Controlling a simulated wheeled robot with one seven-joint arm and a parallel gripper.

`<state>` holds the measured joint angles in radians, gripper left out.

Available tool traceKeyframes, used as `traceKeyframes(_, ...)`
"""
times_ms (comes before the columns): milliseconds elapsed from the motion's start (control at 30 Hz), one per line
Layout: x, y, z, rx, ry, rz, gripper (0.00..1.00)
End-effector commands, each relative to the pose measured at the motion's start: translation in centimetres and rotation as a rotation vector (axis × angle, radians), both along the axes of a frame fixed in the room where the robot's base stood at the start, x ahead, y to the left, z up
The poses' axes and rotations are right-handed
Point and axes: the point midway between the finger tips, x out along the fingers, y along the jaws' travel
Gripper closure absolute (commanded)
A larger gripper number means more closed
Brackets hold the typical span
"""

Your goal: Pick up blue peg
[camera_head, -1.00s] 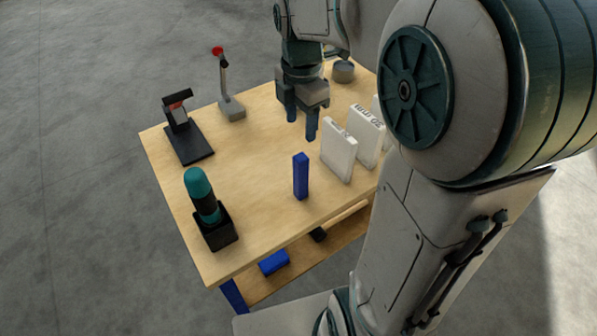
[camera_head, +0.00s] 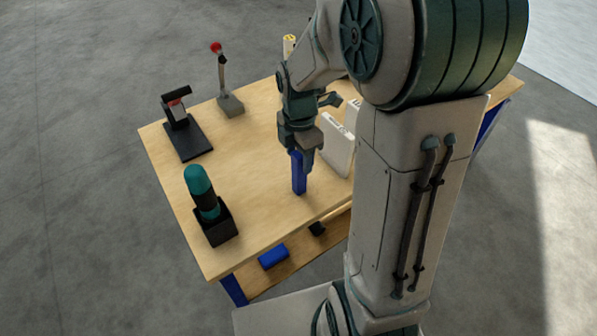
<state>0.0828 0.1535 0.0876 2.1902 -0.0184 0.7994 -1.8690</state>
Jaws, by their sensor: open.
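The blue peg (camera_head: 299,180) stands upright on the wooden table (camera_head: 245,180), near its front edge. My gripper (camera_head: 301,162) is open and points down at the peg's top. Its fingers hide the upper part of the peg and seem to be on either side of it or just in front. I cannot tell whether they touch it.
White blocks (camera_head: 337,146) stand just right of the gripper, partly behind my arm. A teal and black tool in a black holder (camera_head: 215,225) stands at the front left. A black stand (camera_head: 182,135) and a red-topped lever (camera_head: 230,104) stand farther back. The table's middle left is clear.

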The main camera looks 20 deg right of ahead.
Motion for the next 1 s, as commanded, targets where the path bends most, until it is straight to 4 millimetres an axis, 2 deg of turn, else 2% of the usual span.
traceKeyframes(100, 0.0, 0.0, 0.0, 0.0, 0.0, 0.0, 0.47)
traceKeyframes(300, 0.0, 0.0, 0.0, 0.0, -0.001, 0.0, 1.0)
traceKeyframes(567, 0.1, 0.0, 0.1, 0.0, -0.002, -0.001, 1.0)
traceKeyframes(667, 0.1, 0.0, 0.7, 0.0, -0.005, -0.001, 1.0)
traceKeyframes(767, 0.2, 0.0, 2.2, -0.001, -0.008, -0.001, 1.0)
traceKeyframes(1000, 0.2, 0.0, 7.1, -0.001, -0.008, -0.001, 1.0)
